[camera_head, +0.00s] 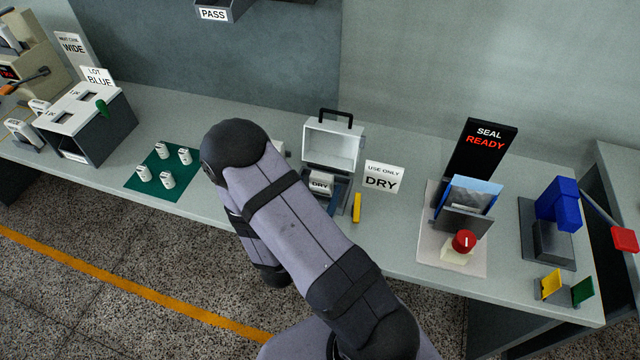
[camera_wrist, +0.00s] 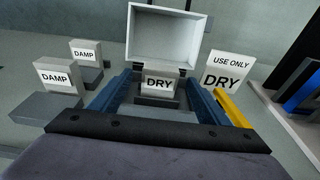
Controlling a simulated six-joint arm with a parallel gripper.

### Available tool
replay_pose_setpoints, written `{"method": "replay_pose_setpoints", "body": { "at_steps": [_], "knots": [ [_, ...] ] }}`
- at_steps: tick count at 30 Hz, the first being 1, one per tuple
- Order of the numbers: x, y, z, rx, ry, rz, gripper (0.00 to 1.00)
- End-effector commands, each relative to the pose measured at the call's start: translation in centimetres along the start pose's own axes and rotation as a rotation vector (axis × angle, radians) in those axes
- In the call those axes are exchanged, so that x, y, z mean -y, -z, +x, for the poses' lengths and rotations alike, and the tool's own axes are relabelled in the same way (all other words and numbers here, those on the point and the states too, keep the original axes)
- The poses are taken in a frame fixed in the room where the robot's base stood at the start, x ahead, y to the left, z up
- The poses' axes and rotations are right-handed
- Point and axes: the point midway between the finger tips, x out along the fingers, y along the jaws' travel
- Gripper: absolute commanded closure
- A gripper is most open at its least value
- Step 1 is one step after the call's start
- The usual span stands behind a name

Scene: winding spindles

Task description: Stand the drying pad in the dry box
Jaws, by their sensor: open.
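The dry box stands open at mid-bench, its pale lid (camera_head: 333,143) raised; the lid also shows in the wrist view (camera_wrist: 172,35). A small pale pad labelled DRY (camera_wrist: 158,83) stands upright in front of the lid, over a dark base; it also shows in the head view (camera_head: 320,184). I cannot tell how it sits in the base. My gripper (camera_wrist: 160,88) is open, with one blue finger on each side of the pad. Gaps show between the fingers and the pad. In the head view my arm hides most of the gripper.
Two DAMP pads (camera_wrist: 57,76) (camera_wrist: 86,52) stand on grey blocks left of the box. A USE ONLY DRY sign (camera_head: 383,177) and yellow bar (camera_head: 357,208) are close right. The sealer (camera_head: 466,205) stands farther right. A green mat (camera_head: 160,173) with several spindles lies left.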

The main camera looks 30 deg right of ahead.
Motion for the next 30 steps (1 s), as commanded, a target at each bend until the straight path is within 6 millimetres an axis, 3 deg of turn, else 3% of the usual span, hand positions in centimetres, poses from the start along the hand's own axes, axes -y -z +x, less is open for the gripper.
{"method": "replay_pose_setpoints", "body": {
  "at_steps": [10,30],
  "knots": [
    [0.0,0.0,-2.8,0.000,-0.001,0.000,0.30],
    [0.1,-0.1,-2.9,0.000,0.003,0.001,0.30]
  ]
}}
